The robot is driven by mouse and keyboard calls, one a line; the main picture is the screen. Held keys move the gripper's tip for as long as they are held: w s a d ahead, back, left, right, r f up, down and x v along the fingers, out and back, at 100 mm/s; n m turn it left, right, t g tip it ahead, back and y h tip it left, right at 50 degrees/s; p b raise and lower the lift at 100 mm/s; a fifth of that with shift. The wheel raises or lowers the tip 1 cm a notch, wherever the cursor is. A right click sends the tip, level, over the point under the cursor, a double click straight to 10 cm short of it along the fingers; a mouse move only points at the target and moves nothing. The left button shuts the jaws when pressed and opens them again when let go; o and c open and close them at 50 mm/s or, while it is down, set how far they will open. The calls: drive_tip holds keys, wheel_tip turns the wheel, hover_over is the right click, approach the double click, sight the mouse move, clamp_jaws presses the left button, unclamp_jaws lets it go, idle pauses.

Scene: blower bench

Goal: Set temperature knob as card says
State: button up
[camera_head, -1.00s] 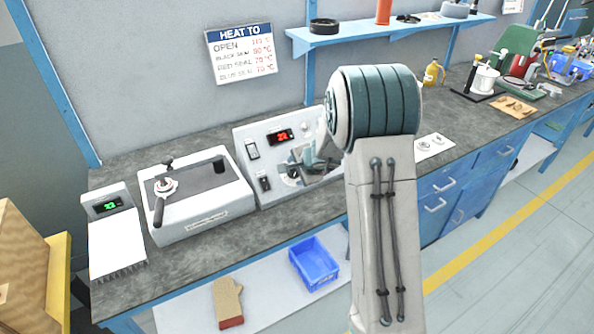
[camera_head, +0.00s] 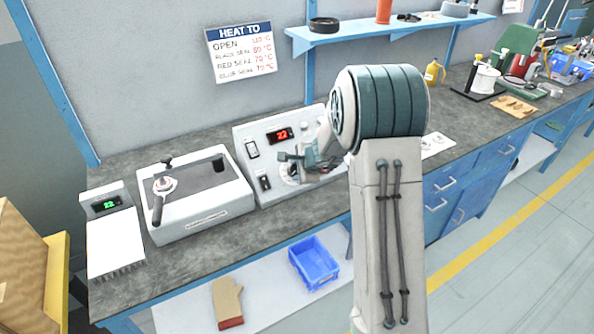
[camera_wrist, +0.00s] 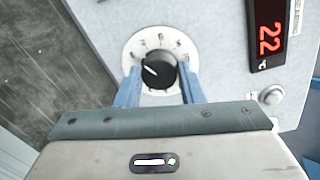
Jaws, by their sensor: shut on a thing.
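The temperature knob (camera_wrist: 159,72) is black with a white pointer line, on a round white dial (camera_wrist: 136,46) with marks too blurred to read. In the wrist view the pointer aims to the upper left. My gripper (camera_wrist: 160,88) has its two blue fingers on either side of the knob and is shut on it. In the head view my gripper (camera_head: 298,164) is at the control panel (camera_head: 251,127) and largely hides the dial. The panel's red display reads 22, also in the wrist view (camera_wrist: 267,35). The card (camera_head: 241,53), headed HEAT TO, lists OPEN and black, red and blue seal temperatures.
Left of the panel stands a white unit with a lever (camera_head: 203,207), then a small device (camera_head: 112,240) with a green display. A blue bin (camera_head: 314,264) and a tan glove (camera_head: 228,301) lie on the lower shelf. A wall shelf (camera_head: 350,37) hangs above.

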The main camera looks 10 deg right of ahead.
drive_tip(key=shift+m, duration=1.6)
drive_tip(key=o, duration=1)
drive_tip(key=p+v, duration=0.1)
drive_tip(key=v, duration=1.3)
drive_tip(key=shift+d+f, duration=0.1)
